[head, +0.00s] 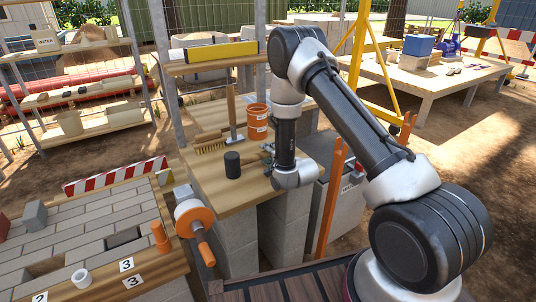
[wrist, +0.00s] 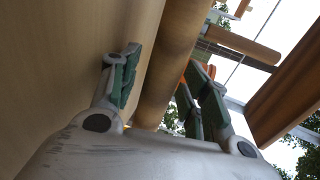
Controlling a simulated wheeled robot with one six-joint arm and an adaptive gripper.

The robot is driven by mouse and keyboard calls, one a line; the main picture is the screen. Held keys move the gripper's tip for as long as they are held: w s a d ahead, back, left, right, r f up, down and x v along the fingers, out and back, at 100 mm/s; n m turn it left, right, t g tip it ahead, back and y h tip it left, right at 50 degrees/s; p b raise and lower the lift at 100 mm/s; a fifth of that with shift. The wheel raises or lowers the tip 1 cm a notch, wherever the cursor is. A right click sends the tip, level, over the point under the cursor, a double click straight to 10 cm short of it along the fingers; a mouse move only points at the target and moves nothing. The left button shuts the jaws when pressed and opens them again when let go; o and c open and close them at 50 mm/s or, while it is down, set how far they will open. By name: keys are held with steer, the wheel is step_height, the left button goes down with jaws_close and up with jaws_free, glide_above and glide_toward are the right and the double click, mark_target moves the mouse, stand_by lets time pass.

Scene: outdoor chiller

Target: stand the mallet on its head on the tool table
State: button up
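The tool table (head: 210,196) has a wooden top on grey blocks. A short black cylinder (head: 232,164) stands near its front; it looks like the mallet's head, but I cannot make out a handle joined to it in the head view. My gripper (head: 268,156) is low over the table, to the right of the black cylinder and apart from it. In the wrist view my gripper (wrist: 160,82) has its fingers apart. A brown wooden cylinder (wrist: 178,50), perhaps the handle, shows beyond and between them beside the tabletop; I see no finger pressed on it.
An orange bucket (head: 257,122), a brush (head: 209,145) and an upright wooden-handled tool (head: 231,108) stand close behind. A shelf with a yellow level (head: 212,53) is above the back. An orange reel (head: 194,218) is at the left front. The table's front left is clear.

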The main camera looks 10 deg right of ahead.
steer(key=v, duration=1.2)
steer(key=shift+r, duration=0.15)
steer(key=s+d+r+n+g+h, duration=0.2)
steer(key=d+r+n, duration=0.15)
steer(key=r, duration=0.55)
steer(key=s+d+r+n+g+h, duration=0.1)
steer(key=d+r+n+g, duration=0.2)
steer(key=r, duration=0.7)
steer(key=s+d+r+n+g, duration=0.1)
steer(key=s+r+n, duration=0.1)
steer(key=s, duration=0.8)
steer(key=s+d+r+n+g, duration=0.2)
steer(key=s+r, duration=0.3)
steer(key=s, duration=0.5)
steer(key=s+d+r+n+g+h, duration=0.1)
steer(key=s+r+n, duration=0.3)
steer(key=s, duration=0.6)
steer(key=shift+d+g, duration=0.6)
steer(key=shift+g, duration=0.1)
